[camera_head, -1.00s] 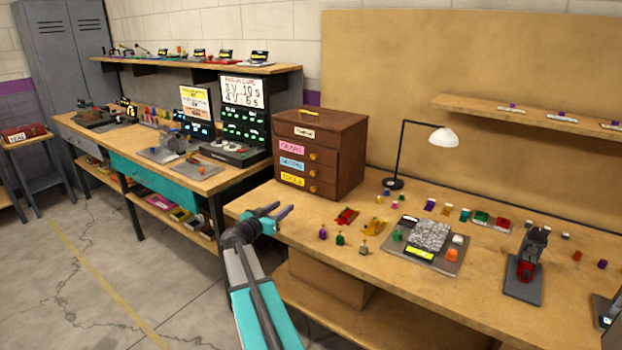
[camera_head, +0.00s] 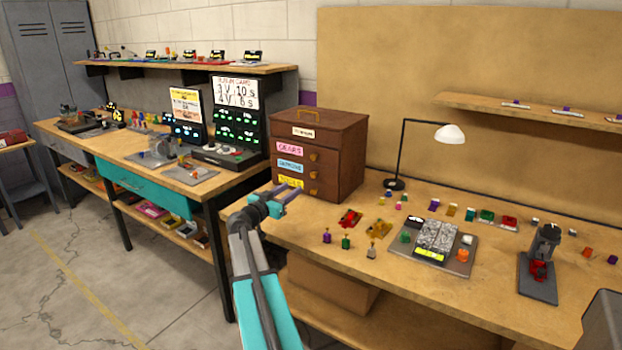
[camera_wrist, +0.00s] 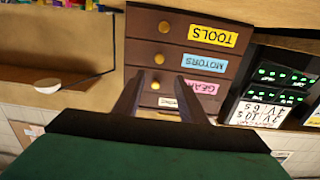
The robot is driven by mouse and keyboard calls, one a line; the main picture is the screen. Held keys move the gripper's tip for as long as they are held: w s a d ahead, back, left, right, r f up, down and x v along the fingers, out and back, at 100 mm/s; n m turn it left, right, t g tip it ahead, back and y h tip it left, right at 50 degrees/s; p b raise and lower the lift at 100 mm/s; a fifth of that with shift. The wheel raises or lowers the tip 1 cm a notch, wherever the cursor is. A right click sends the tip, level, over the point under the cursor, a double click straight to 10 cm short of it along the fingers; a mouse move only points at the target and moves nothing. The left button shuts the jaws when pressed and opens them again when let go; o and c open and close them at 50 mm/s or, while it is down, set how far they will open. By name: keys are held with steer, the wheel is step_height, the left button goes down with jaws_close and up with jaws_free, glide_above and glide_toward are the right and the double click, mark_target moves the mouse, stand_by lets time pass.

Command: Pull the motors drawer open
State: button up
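A brown wooden drawer chest (camera_head: 348,165) stands on the bench's left end. The motors drawer (camera_head: 302,172) is its middle labelled drawer, with a blue label and a round knob, and it is closed. In the wrist view, which is upside down, the blue MOTORS label (camera_wrist: 204,65) lies between the yellow TOOLS and pink GEARS labels, and the motors knob (camera_wrist: 159,58) shows clear of the fingers. My gripper (camera_head: 285,191) is open and empty, in front of the chest and apart from it. In the wrist view its fingers (camera_wrist: 160,76) frame the gears knob (camera_wrist: 155,85).
A lamp (camera_head: 448,134) stands right of the chest. Small coloured parts and a scale (camera_head: 432,240) lie on the bench (camera_head: 340,215). Another bench (camera_head: 130,150) with a teal drawer is at the left. Open floor lies between that bench and my arm.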

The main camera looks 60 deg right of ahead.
mark_target(312, 175)
steer(key=shift+d+p, duration=1.4)
steer(key=shift+d, duration=5.55)
